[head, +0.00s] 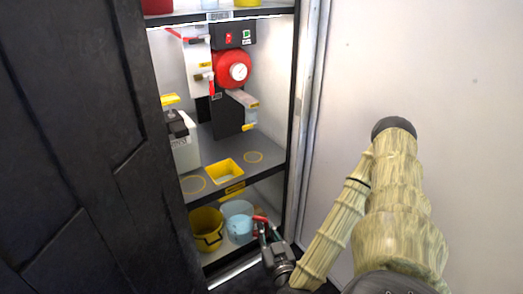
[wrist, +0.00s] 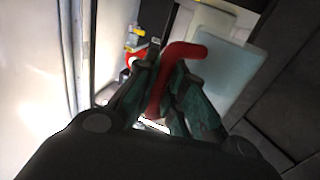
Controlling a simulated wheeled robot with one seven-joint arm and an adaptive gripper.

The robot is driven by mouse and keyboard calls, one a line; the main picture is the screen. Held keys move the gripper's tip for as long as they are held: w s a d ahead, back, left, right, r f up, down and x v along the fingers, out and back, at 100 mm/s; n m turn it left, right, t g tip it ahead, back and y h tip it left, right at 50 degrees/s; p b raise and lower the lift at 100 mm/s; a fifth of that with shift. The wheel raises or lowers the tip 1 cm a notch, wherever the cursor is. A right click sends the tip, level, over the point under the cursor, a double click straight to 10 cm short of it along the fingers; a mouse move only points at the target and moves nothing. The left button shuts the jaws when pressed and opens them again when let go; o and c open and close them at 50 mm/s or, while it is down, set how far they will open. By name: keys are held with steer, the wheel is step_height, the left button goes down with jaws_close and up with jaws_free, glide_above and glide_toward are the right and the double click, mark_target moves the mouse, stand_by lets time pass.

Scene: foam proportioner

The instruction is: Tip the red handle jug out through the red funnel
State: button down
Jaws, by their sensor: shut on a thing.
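My gripper (head: 268,232) is at the lower shelf of the cabinet, shut on the red handle (head: 261,219) of a translucent pale-blue jug (head: 239,226). In the wrist view the red handle (wrist: 187,52) stands up between my teal fingers (wrist: 165,100). A pale translucent wall, apparently the jug's (wrist: 232,68), is behind it to the right. Whether the jug touches the shelf is not clear. A red object (head: 157,6) is cut off at the top of the head view; I cannot tell if it is the red funnel.
A yellow bucket (head: 207,230) stands close left of the jug. A red gauge unit (head: 231,70) is higher up. A dark door (head: 80,150) bounds the left.

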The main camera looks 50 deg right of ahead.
steer(key=shift+s+r+p, duration=0.15)
steer(key=shift+s+p, duration=0.3)
steer(key=shift+s, duration=0.4)
steer(key=shift+s+r+p, duration=0.15)
steer(key=shift+s+p, duration=0.3)
steer(key=shift+s, duration=0.35)
